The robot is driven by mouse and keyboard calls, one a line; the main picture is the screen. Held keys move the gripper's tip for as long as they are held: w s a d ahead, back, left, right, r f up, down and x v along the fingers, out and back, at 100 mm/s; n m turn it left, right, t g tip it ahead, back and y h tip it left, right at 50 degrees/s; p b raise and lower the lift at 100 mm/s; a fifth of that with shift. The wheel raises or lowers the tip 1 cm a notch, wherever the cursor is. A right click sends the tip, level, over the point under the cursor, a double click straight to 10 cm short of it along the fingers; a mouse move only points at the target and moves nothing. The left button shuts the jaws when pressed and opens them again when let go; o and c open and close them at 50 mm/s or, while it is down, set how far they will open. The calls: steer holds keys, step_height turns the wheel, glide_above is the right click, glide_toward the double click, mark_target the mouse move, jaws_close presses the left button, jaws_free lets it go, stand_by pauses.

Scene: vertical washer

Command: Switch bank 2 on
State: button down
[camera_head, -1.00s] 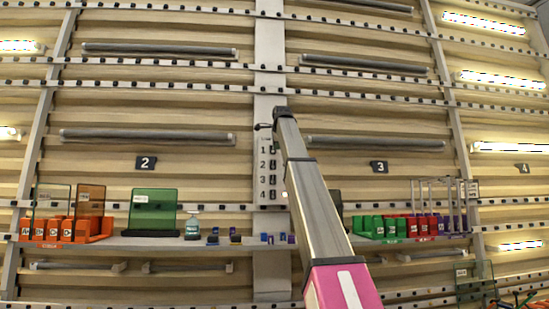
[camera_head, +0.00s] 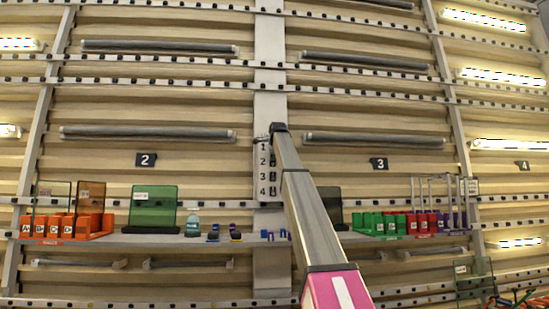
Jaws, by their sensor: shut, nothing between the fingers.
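The switch panel (camera_head: 263,183) is on the pale central post, with rows numbered 1 to 4 and dark switches beside the numbers. The row 2 switch (camera_head: 273,161) is just left of my arm; its position is too small to tell. My gripper (camera_head: 278,128) is at the dark arm end, by the top of the panel and above row 2. It is shut and empty; its fingers are mostly hidden. The bank 2 tubes, upper (camera_head: 160,48) and middle (camera_head: 147,135), are dark, above and beside the "2" sign (camera_head: 146,160).
A shelf (camera_head: 175,239) runs below the panel, with orange racks (camera_head: 95,227), a green plate (camera_head: 153,210) and a bottle (camera_head: 192,226). Green and red racks (camera_head: 380,225) stand right. Bank 3 tubes (camera_head: 373,141) are dark; bank 4 tubes (camera_head: 510,145) are lit.

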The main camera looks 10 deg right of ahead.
stand_by(0.3)
steer(key=shift+w+r, duration=0.2)
steer(key=shift+w, duration=0.25)
steer(key=shift+r, duration=0.1)
steer(key=shift+r, duration=0.7)
steer(key=shift+s, duration=0.1)
